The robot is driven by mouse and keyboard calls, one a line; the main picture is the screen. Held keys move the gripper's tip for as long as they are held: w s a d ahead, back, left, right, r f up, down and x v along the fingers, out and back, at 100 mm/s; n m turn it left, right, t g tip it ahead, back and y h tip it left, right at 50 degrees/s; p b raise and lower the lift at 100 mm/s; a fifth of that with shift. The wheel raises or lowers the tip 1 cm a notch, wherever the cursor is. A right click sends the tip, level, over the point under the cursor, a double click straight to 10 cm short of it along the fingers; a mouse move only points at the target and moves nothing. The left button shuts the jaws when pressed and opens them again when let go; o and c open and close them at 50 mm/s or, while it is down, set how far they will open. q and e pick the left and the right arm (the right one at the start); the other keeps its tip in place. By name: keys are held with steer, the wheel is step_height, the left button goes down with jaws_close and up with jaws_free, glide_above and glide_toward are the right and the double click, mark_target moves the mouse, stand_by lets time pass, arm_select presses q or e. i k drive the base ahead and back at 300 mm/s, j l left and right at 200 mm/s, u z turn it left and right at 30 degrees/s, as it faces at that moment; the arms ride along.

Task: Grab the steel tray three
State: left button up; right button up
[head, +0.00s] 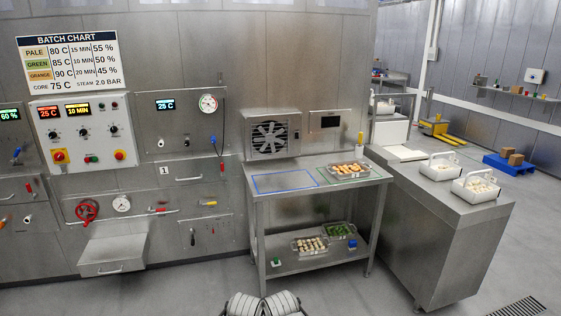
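A steel tray with orange pieces (347,177) sits on the right part of the steel table's top. On the lower shelf are a tray with pale pieces (310,253) and, behind it to the right, a tray with green pieces (341,237). No number shows on any of these trays, so I cannot tell which is tray three. Pale ribbed parts of my own arms show at the bottom edge. No fingertips of my left or right gripper are in view.
The steel table (258,203) has a bare blue-outlined area (284,182) on its top left. A green block (276,262) and a blue block (352,244) lie on its shelf. A counter (435,205) at the right holds two handled white containers (476,187). Floor before the table is clear.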

mark_target(342, 170)
steer(key=i, duration=0.7)
steer(key=i+z, duration=0.15)
steer(key=i, duration=0.55)
steer(key=i+j+z, duration=0.1)
steer(key=i+z, duration=0.3)
steer(key=i+j+z, duration=0.25)
steer(key=z, duration=0.15)
steer(key=i+j+z, duration=0.45)
steer(key=k+l, duration=0.1)
